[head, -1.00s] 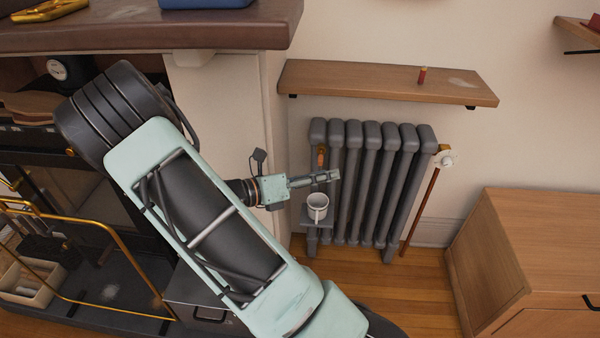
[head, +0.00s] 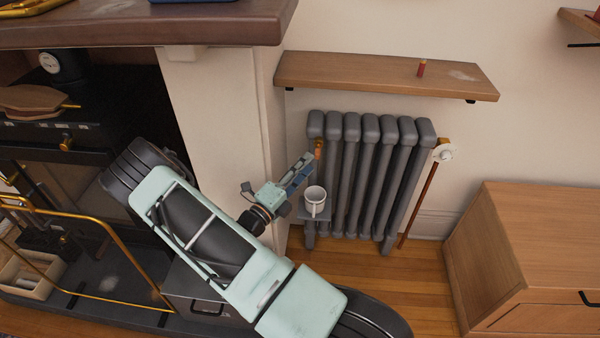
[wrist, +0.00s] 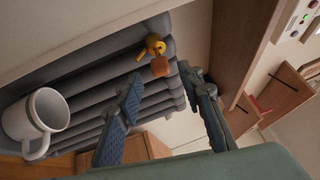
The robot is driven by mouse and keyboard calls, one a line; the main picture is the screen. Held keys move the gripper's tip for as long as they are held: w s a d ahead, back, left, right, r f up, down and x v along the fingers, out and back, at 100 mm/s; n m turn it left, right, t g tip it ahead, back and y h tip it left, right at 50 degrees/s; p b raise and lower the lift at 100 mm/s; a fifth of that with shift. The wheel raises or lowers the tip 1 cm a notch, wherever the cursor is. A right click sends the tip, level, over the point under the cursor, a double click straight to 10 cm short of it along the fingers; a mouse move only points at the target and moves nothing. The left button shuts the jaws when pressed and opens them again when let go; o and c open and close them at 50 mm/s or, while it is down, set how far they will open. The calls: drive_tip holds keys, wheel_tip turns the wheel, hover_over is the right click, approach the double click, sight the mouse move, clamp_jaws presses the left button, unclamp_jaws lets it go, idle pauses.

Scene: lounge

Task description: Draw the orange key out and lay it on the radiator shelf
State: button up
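The orange key (head: 319,149) sits at the upper left end of the grey radiator (head: 372,180). In the wrist view the orange key (wrist: 160,67) is attached to a brass valve fitting (wrist: 154,44). My gripper (head: 311,159) points up at the key from below left. In the wrist view my gripper (wrist: 163,79) is open, with its two fingertips either side of the key and slightly short of it. I cannot tell whether they touch it. The wooden radiator shelf (head: 350,72) is on the wall above; it also shows in the wrist view (wrist: 237,45).
A white mug (head: 314,198) stands on a small grey ledge (head: 309,217) just below my gripper. A small red cylinder (head: 421,68) stands on the shelf's right half; its left half is clear. A white-knobbed valve (head: 444,152) is at the radiator's right.

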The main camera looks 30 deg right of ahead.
sight(318, 154)
drive_tip(key=shift+x, duration=3.15)
drive_tip(key=shift+c, duration=0.5)
clamp_jaws()
